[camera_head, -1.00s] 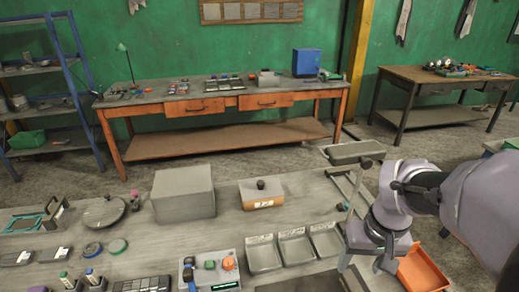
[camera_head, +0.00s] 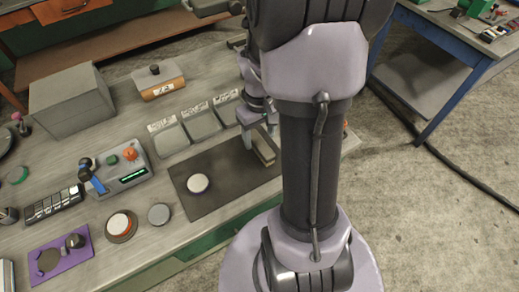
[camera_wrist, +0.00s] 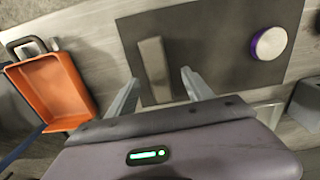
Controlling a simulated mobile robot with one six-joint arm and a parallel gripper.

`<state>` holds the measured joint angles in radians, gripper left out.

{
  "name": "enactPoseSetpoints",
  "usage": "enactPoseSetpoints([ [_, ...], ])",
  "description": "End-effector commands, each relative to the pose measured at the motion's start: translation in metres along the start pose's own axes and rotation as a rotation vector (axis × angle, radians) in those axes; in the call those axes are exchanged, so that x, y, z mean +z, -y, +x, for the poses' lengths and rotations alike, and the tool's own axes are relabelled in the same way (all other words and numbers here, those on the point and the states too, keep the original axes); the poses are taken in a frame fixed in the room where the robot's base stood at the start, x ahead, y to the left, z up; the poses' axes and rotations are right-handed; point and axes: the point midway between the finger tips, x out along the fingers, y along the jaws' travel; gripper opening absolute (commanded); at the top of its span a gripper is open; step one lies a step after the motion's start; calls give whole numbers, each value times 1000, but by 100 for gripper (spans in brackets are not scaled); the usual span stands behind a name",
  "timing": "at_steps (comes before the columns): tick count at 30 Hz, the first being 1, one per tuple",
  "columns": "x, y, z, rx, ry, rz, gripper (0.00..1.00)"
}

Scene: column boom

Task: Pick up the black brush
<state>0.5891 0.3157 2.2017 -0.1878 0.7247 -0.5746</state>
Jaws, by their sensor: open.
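A long bar (camera_head: 263,146) with a grey-brown top and darker side lies on the dark mat (camera_head: 215,170). It may be the brush, though its top does not look black. In the wrist view the bar (camera_wrist: 155,68) lies lengthwise between the two fingers, on the mat (camera_wrist: 215,50). My gripper (camera_wrist: 160,80) is open, one finger on either side of the bar, and holds nothing. In the head view my gripper (camera_head: 260,137) is low over the bar, partly hidden by my arm. I cannot tell how high the fingertips are above the mat.
A white-topped round piece with a purple rim (camera_head: 198,184) sits on the mat, and also shows in the wrist view (camera_wrist: 269,43). Labelled grey trays (camera_head: 202,124) stand behind the mat. An orange bin (camera_wrist: 53,88) is at the left in the wrist view.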

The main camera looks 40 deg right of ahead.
Motion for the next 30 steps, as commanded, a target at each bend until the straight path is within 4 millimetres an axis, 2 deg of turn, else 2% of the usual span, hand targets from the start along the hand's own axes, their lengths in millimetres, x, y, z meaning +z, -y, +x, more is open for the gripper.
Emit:
enactPoseSetpoints([
  [6,0,-3,45,-1,2,2,60],
  [8,0,-3,50,-1,1,2,60],
  [13,-1,-3,47,0,0,2,60],
  [14,-1,-3,47,0,0,2,56],
  [22,-1,-3,47,0,0,1,3],
  [23,-1,-3,47,0,0,1,0],
  [30,-1,-3,46,0,0,1,0],
])
